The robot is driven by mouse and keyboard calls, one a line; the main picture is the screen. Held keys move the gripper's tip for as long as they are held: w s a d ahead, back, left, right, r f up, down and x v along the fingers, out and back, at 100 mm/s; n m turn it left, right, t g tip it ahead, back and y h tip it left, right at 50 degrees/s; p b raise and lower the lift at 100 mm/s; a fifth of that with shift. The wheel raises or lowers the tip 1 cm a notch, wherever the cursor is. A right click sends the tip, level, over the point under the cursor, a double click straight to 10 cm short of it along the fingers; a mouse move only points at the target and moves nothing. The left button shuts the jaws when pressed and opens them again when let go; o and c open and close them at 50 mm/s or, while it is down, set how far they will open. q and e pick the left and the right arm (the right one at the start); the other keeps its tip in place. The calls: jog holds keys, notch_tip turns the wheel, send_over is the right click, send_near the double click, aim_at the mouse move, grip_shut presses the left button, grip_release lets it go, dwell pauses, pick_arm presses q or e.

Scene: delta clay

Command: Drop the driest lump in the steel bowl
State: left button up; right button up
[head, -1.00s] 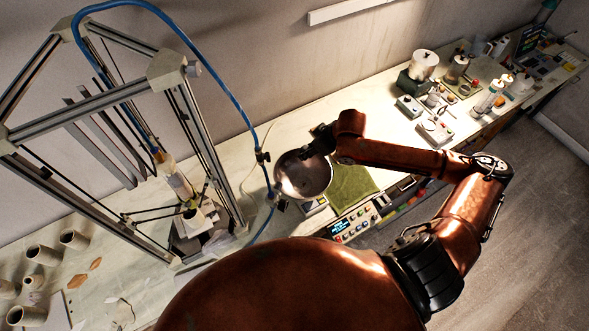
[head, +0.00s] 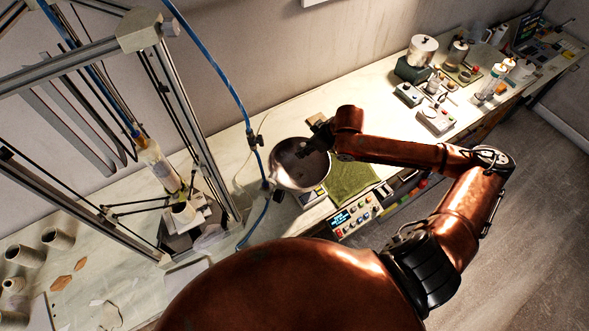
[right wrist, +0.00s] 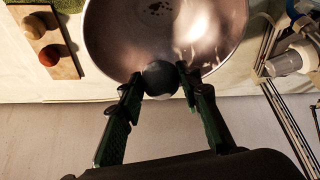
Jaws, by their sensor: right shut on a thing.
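The steel bowl (head: 290,178) stands on the bench beside a green mat. In the right wrist view the bowl (right wrist: 215,35) fills the top middle, with a few dark specks inside. My right gripper (head: 306,150) reaches over the bowl from the right. In the right wrist view its fingers (right wrist: 158,82) are shut on a dark grey round lump (right wrist: 160,76), which overlaps the bowl's near rim; its height above it is hard to judge. My left gripper is out of view.
A green mat (head: 352,180) and a control box with buttons (head: 350,218) lie right of the bowl. A metal frame printer (head: 185,110) with a blue hose (head: 225,75) stands to the left. Bottles and small devices (head: 435,120) stand farther along the bench.

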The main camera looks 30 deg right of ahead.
jog(key=shift+r, duration=0.1)
jog(key=o, duration=1.4)
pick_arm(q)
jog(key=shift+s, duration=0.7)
pick_arm(e)
jog(key=shift+v, duration=6)
